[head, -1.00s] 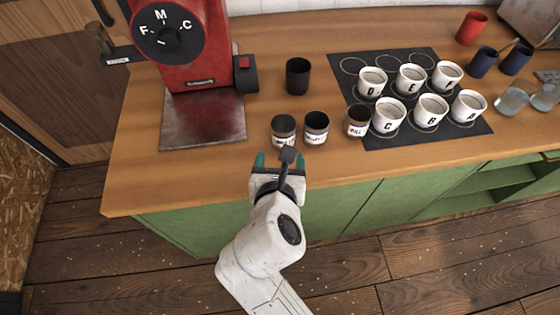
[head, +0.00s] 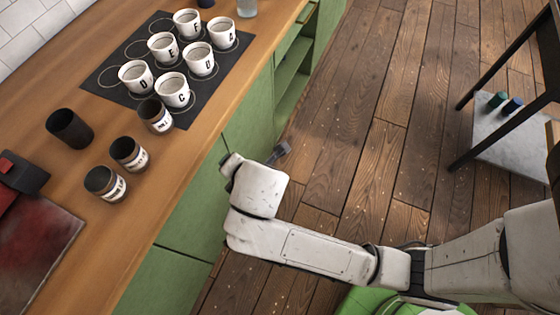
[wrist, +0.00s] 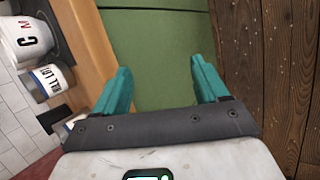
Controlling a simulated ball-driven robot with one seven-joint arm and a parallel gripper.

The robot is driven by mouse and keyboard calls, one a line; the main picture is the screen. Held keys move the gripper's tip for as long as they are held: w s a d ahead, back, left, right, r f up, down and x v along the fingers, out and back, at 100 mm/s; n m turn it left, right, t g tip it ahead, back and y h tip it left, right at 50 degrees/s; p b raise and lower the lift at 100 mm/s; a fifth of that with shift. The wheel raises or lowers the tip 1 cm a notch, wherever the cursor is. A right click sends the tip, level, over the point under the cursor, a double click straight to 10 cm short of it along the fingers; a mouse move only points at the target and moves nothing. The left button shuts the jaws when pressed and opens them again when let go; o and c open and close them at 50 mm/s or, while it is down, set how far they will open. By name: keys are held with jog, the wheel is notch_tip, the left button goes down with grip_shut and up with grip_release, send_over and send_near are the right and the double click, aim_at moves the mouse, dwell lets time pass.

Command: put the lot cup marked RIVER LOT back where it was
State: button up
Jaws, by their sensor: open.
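Three small dark lot cups with white labels stand on the wooden counter in the head view: one nearest (head: 105,184), one in the middle (head: 129,154), and one at the mat's corner (head: 155,117). I cannot read RIVER LOT on any label now. In the wrist view the cup at the mat's corner (wrist: 53,80) reads HILL LOT, partly cut off; another labelled cup (wrist: 70,122) shows beside it. My gripper (wrist: 160,72) is open and empty, facing the green cabinet front. In the head view my gripper (head: 230,168) is just off the counter's front edge, fingers mostly hidden.
White lettered cups (head: 172,90) stand on a dark mat with ring outlines (head: 107,85). A plain dark cup (head: 70,129) stands behind the lot cups. A red machine's metal tray (head: 35,245) is at left. A dark-framed rack (head: 510,150) stands at right; floor between is open.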

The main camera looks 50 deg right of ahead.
jog(key=s+d+f+m+g, duration=0.1)
jog(key=s+d+m+g, duration=0.1)
jog(key=s+m, duration=0.4)
jog(key=s+d+f+m+g+y, duration=0.1)
jog(key=s+d+f+m, duration=0.1)
jog(key=s+d+m, duration=0.2)
jog(key=s+d+f+m+g+y, duration=0.1)
jog(key=s+d+f+m+g, duration=0.1)
jog(key=s+d+m, duration=0.2)
jog(key=s+m, duration=0.3)
jog(key=m, duration=0.2)
jog(key=shift+s+m+g, duration=0.3)
jog(key=shift+s, duration=0.1)
jog(key=shift+c, duration=0.2)
